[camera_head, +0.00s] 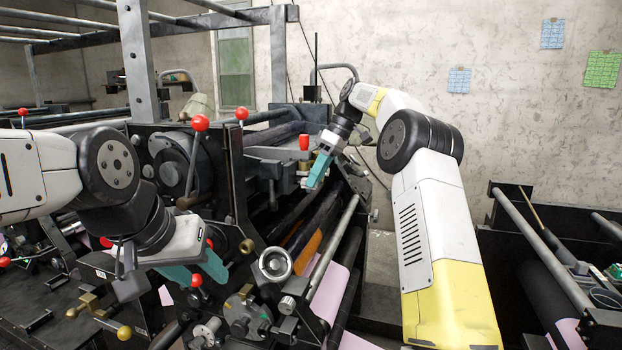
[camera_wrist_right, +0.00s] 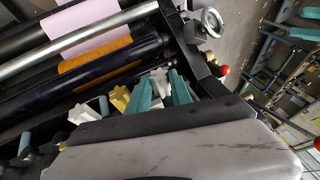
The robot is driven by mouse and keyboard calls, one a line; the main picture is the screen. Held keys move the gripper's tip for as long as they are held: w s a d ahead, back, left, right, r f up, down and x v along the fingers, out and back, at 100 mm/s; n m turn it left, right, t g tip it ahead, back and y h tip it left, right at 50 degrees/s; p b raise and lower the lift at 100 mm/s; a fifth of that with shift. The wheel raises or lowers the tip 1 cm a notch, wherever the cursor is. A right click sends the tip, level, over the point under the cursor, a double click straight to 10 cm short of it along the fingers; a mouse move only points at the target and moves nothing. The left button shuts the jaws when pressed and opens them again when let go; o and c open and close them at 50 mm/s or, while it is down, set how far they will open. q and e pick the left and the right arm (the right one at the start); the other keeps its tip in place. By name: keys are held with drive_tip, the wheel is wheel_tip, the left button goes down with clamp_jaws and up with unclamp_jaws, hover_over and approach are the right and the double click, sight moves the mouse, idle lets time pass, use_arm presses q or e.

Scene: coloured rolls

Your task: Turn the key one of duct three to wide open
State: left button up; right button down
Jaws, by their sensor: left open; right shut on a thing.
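My right gripper (camera_head: 318,170) reaches down to the far side of the press in the head view. In the right wrist view its two teal fingers (camera_wrist_right: 160,94) are closed on a white star-shaped key (camera_wrist_right: 159,80), which is partly hidden between them. A yellow key (camera_wrist_right: 120,99) and another white key (camera_wrist_right: 81,111) stand in a row to its left. I see no readable duct number or opening mark. My left gripper (camera_head: 199,271) is open and empty, over the near side of the press at lower left.
Dark rollers (camera_wrist_right: 70,93) and an orange strip (camera_wrist_right: 100,62) run beside the keys. A handwheel (camera_wrist_right: 211,20) stands at the frame's end. Red-knobbed levers (camera_head: 200,123) rise between my arms. Another machine (camera_head: 540,260) stands at the right.

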drive_tip(key=shift+w+g, duration=0.1)
drive_tip(key=shift+g, duration=0.2)
idle(0.4)
drive_tip(key=c, duration=1.1)
unclamp_jaws()
drive_tip(key=shift+c, duration=0.2)
drive_tip(key=shift+r, duration=0.15)
drive_tip(key=shift+r, duration=1.35)
drive_tip(key=shift+s+r, duration=0.25)
drive_tip(key=shift+r, duration=0.15)
drive_tip(key=s+a+r, duration=0.1)
drive_tip(key=s, duration=1.4)
drive_tip(key=shift+s+a, duration=0.25)
drive_tip(key=shift+a, duration=0.05)
